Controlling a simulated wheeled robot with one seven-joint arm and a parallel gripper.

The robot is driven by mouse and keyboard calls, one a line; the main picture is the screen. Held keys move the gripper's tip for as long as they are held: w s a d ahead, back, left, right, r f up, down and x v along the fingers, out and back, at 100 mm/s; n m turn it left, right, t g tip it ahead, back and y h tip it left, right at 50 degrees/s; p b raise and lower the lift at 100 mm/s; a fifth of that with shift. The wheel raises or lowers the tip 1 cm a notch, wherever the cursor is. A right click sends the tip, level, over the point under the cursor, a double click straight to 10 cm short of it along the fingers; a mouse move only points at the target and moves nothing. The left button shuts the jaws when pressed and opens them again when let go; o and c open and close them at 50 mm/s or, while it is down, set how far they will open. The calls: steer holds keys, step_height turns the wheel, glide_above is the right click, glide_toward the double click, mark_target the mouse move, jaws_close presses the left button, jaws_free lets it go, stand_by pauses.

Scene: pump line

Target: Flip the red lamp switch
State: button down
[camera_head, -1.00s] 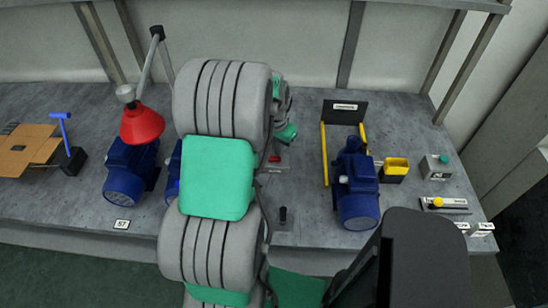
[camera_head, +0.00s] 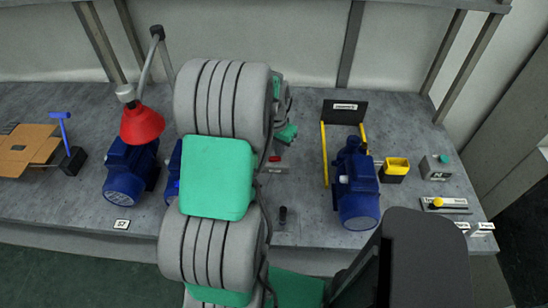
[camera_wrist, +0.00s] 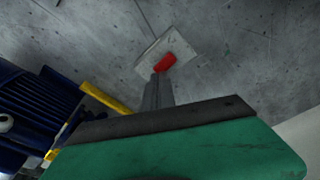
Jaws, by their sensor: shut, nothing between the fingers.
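The red switch (camera_wrist: 166,62) sits on a pale plate (camera_wrist: 150,54) on the grey bench. In the head view the red switch (camera_head: 275,159) shows just right of my arm. In the wrist view my gripper (camera_wrist: 158,78) is shut and empty, its grey fingertips pointing at the near end of the switch. The tips look very close to it; I cannot tell whether they touch. A lamp with a red shade (camera_head: 142,124) stands at the left on a grey arm. In the head view my arm hides part of the bench, and the fingertips are hard to make out.
Blue pumps (camera_head: 355,185) stand on the bench on both sides of my arm. Yellow rails (camera_head: 324,155) flank the right pump. A yellow bin (camera_head: 395,167) and a box with a green button (camera_head: 437,166) are further right. A small black peg (camera_head: 283,214) stands near the front edge.

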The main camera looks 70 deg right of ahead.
steer(key=shift+f+b, duration=0.65)
steer(key=shift+f, duration=0.35)
steer(key=shift+r, duration=0.1)
steer(key=shift+r+p, duration=2.25)
steer(key=shift+r, duration=1.25)
